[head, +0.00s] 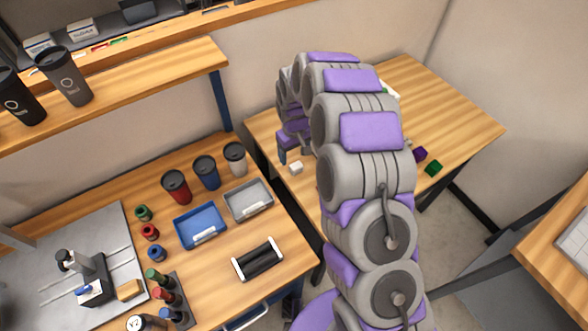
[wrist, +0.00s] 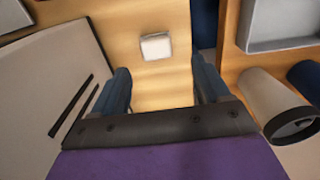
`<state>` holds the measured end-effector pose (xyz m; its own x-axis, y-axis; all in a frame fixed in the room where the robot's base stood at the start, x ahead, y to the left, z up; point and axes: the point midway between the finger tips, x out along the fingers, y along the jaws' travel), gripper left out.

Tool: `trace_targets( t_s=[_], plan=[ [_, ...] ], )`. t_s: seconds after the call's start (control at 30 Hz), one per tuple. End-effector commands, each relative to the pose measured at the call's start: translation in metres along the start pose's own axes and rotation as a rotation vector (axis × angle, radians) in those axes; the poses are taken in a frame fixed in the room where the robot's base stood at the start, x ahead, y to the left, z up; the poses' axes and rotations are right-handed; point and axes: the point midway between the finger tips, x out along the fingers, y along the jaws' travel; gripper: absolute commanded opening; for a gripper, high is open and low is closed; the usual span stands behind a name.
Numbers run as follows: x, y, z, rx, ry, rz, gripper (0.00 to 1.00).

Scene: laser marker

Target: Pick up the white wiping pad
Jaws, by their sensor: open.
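The white wiping pad (wrist: 156,46) is a small pale block on the wooden table, seen in the wrist view just beyond my fingertips, near the middle between them. In the head view the white pad (head: 296,168) lies near the left edge of the right-hand table, close to my gripper. My gripper (wrist: 159,72) is open and empty, with one dark blue finger on each side of the pad's line. In the head view my arm hides most of my gripper and part of the table.
A grey tray (head: 248,200) and a blue tray (head: 200,226) stand on the left workbench, with red, blue and beige tumblers behind. Purple (head: 420,154) and green (head: 433,168) blocks lie right of my arm. A wall borders the table.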

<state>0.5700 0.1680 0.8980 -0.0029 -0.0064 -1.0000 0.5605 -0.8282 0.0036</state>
Motion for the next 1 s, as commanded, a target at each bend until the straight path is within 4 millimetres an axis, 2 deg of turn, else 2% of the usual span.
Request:
trace_targets(
  t_s=[0.03,0.27,0.53,0.8,1.0],
  plan=[
    [0.007,0.001,0.001,0.001,0.001,-0.002,0.76],
    [0.020,0.002,0.001,0.001,0.004,-0.002,0.76],
    [0.060,-0.001,0.001,0.001,-0.004,0.000,0.76],
    [0.063,0.000,0.001,0.001,0.001,0.000,0.76],
    [0.063,0.001,0.001,0.001,0.002,-0.001,0.58]
  ],
)
